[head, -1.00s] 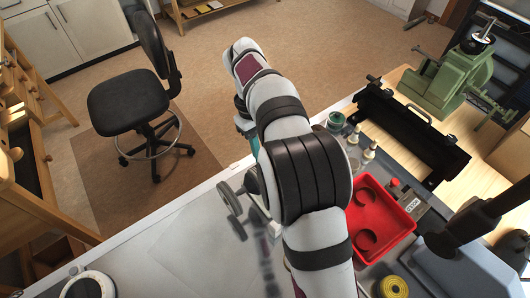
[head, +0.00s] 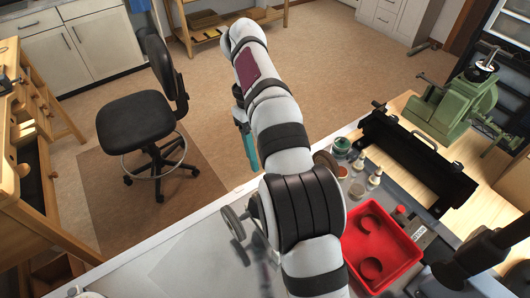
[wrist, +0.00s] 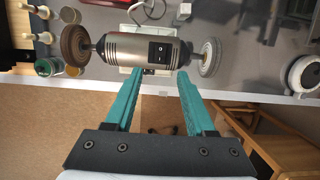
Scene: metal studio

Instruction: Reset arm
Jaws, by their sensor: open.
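My gripper (wrist: 158,90) is open in the wrist view, its two teal fingers apart with nothing between them. Beyond the fingertips is a bench grinder (wrist: 148,49) with a metal motor body, a brown wheel on the left and a grey wheel on the right. In the head view my arm reaches up and away over the table edge. One teal finger shows there beside the arm's end, and the arm hides most of the grinder, leaving a grey wheel (head: 233,222) visible.
A red tray (head: 381,252), small bottles (head: 374,177) and a black roller machine (head: 415,150) stand right of my arm. A green vise (head: 455,103) is farther right. A black chair (head: 140,125) stands on the floor at left. The tabletop (head: 170,262) left of the grinder is clear.

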